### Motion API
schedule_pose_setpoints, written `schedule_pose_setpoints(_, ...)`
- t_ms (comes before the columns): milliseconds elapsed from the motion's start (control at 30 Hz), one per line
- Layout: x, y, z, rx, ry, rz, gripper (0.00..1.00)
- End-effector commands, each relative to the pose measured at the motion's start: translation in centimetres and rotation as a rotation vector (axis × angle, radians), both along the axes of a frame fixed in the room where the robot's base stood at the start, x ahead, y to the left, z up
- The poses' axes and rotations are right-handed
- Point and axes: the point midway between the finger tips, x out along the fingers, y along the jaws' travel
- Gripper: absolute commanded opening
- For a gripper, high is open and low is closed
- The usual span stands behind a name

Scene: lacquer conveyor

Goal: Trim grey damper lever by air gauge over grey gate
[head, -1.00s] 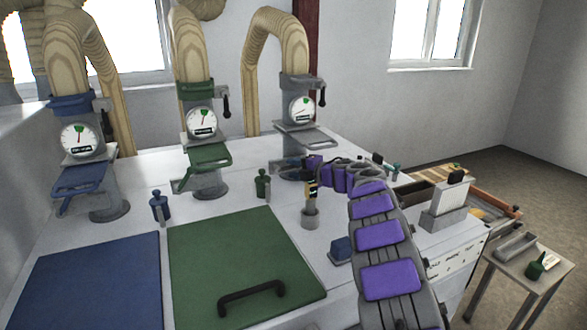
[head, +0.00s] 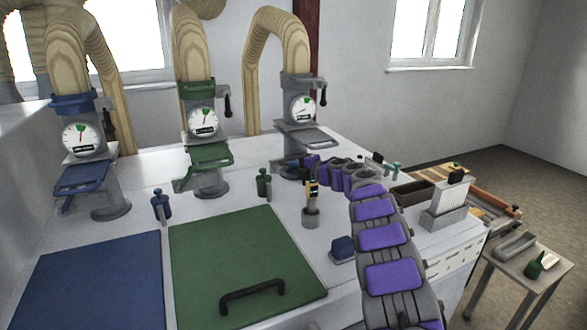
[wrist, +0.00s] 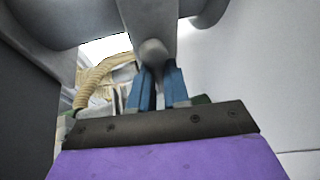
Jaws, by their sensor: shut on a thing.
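The grey gate (head: 308,139) is the right-hand one of three stations, on a grey post. The air gauge (head: 302,108) above it has a white dial with a green sector; its reading is too small to tell. A dark lever (head: 323,95) hangs at the right of that post. My gripper (head: 287,166) is low by the post's base, mostly hidden in the head view. In the wrist view my gripper (wrist: 160,88) has its blue fingers around a grey round-ended part (wrist: 153,52). I cannot tell for sure whether this part is the damper lever.
The blue (head: 82,138) and green (head: 203,122) gauges stand to the left. Small blue (head: 160,207) and green (head: 263,184) knobbed pieces and a yellow-and-black device (head: 311,202) stand on the white top. A green lid (head: 235,255) lies in front. A side table (head: 515,258) is at right.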

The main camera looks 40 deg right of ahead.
Motion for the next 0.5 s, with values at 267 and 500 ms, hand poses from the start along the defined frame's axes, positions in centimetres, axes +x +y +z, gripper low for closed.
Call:
schedule_pose_setpoints(267, -0.14, -0.48, 0.03, 0.001, -0.002, -0.008, 0.0)
schedule_pose_setpoints(500, -0.23, -0.71, 0.04, 0.001, -0.003, -0.012, 0.0)
